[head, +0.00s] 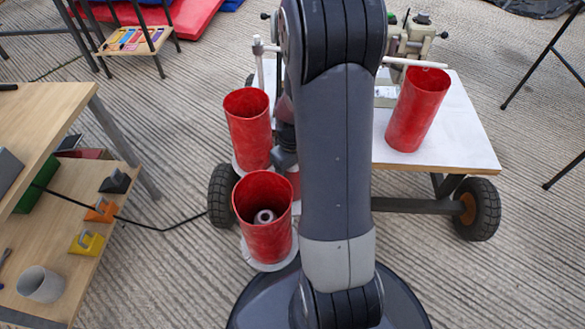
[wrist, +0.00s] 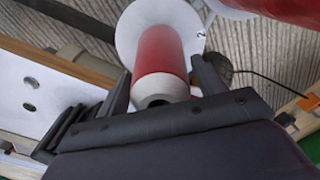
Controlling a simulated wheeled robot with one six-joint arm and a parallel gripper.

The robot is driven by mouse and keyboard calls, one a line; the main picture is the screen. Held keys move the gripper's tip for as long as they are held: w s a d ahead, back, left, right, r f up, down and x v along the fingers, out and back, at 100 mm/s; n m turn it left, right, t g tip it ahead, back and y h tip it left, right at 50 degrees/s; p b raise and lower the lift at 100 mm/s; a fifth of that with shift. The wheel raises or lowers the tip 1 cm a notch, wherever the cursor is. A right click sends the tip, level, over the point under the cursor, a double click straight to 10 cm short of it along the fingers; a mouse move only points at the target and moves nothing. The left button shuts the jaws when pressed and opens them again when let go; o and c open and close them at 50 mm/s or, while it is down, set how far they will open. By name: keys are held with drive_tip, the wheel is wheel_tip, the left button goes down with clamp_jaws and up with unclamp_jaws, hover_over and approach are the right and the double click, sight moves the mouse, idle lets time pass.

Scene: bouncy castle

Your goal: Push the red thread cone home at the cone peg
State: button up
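The red thread cone (wrist: 160,52) shows in the wrist view with a pale grey nose and a dark hole facing me. A round white plate (wrist: 193,30) lies behind its far end. The cone peg is hidden, so I cannot tell how far down the cone sits.
Red open tubes stand close by: one at the left (head: 248,130), one in front with a spool inside (head: 265,240), one on the white cart top (head: 417,110). A sewing machine (head: 415,50) stands on the cart. A wooden shelf unit (head: 40,125) is at the left.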

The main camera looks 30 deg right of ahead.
drive_tip(key=shift+o, duration=1.1)
wheel_tip(320, 180, up, 11)
drive_tip(key=p, duration=0.4)
drive_tip(key=shift+f, duration=0.15)
wheel_tip(320, 180, down, 11)
drive_tip(key=b, duration=0.4)
drive_tip(key=shift+r+p, duration=0.3)
drive_tip(key=shift+r, duration=0.4)
